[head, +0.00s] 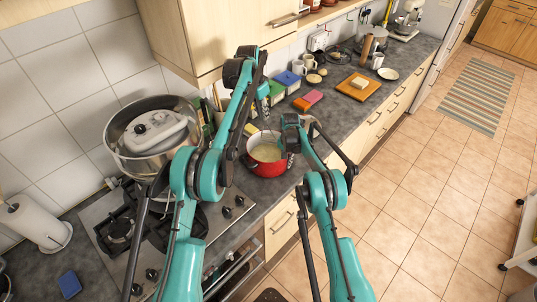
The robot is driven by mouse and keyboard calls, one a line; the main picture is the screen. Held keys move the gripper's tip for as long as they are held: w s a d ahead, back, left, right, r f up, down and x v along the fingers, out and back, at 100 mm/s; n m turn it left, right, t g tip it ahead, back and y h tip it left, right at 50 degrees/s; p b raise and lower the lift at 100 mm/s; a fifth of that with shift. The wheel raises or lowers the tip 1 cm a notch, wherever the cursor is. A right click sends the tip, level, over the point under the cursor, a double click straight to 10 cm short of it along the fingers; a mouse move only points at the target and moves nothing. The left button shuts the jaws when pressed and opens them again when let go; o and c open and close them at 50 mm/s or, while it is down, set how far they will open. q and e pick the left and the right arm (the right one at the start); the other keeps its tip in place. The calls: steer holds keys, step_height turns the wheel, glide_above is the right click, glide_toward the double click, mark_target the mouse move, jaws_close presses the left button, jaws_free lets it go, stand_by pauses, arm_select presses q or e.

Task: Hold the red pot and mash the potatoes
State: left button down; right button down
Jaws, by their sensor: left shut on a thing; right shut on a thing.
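The red pot (268,167) stands upright on the dark counter, right of the hob. Pale yellowish potato (266,152) shows inside it. My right gripper (291,158) is at the pot's right side and is shut on its edge or handle; my arm hides the exact contact. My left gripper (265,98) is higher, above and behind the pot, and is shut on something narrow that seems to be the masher. The masher's shape and its lower end are too small and hidden to make out.
Coloured boxes (288,80), sponges (308,100) and a cutting board (358,88) lie farther along the counter. A wall cupboard (225,35) hangs near my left arm.

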stand_by(0.3)
arm_select(q)
steer(key=shift+w+d+v, duration=0.15)
steer(key=shift+v, duration=0.85)
steer(key=shift+w+d+v, duration=0.1)
steer(key=shift+w+v, duration=0.05)
steer(key=shift+v, duration=0.8)
steer(key=shift+r, duration=0.1)
arm_select(e)
steer(key=c, duration=1.6)
jaws_free()
steer(key=shift+o, duration=0.2)
step_height(320, 180, up, 12)
steer(key=shift+f, duration=0.1)
